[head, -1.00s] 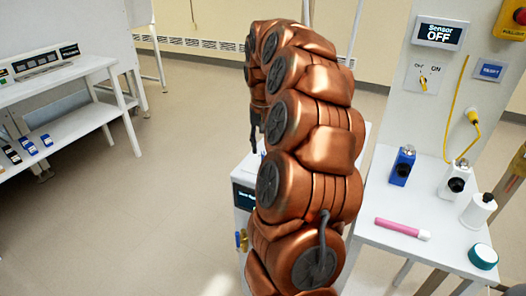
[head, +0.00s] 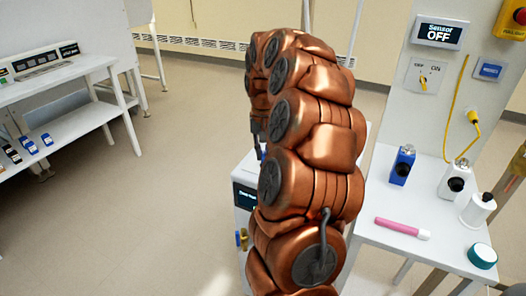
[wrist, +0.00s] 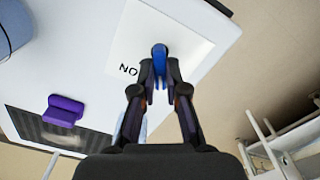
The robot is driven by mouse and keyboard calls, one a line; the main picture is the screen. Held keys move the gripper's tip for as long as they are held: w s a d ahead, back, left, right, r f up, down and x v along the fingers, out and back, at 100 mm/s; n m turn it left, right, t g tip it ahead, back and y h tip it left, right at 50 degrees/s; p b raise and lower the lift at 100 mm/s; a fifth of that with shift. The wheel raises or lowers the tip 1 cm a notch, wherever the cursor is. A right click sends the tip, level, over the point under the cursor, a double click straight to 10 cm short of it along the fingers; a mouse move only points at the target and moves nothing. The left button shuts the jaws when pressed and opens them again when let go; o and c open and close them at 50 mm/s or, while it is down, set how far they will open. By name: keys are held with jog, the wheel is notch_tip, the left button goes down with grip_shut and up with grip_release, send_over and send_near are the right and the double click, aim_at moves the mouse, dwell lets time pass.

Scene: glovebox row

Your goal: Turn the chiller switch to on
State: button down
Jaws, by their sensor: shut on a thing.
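In the wrist view, a blue switch knob (wrist: 159,52) stands on a white label plate (wrist: 195,35). The letters of "ON" show upside down beside the knob; the OFF marking is hidden or out of frame. My gripper (wrist: 160,77) is shut on the knob, one dark finger on each side. In the head view, the white chiller box (head: 246,172) with a dark display is partly behind my copper arm.
A purple handle (wrist: 65,110) stands out near a dark grille. In the head view, a white table (head: 385,235) at right holds a blue bottle (head: 402,166) and a pink marker (head: 402,228). A separate sensor display (head: 440,33) reads OFF. Open floor lies at left.

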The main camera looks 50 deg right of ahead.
aim_at(264, 154)
jog(key=shift+f+m+b, duration=0.1)
jog(key=shift+m+b, duration=0.2)
jog(key=shift+b, duration=0.1)
jog(key=shift+f+m+b, duration=0.1)
jog(key=shift+m+b, duration=1.05)
jog(key=shift+m, duration=0.05)
jog(key=shift+d+r+m+b, duration=0.1)
jog(key=shift+r+m+b, duration=0.1)
jog(key=shift+m+b, duration=0.95)
jog(key=shift+m, duration=0.35)
jog(key=c, duration=1.2)
grip_release()
jog(key=shift+r, duration=0.15)
jog(key=shift+s+r, duration=0.1)
jog(key=shift+r, duration=3.55)
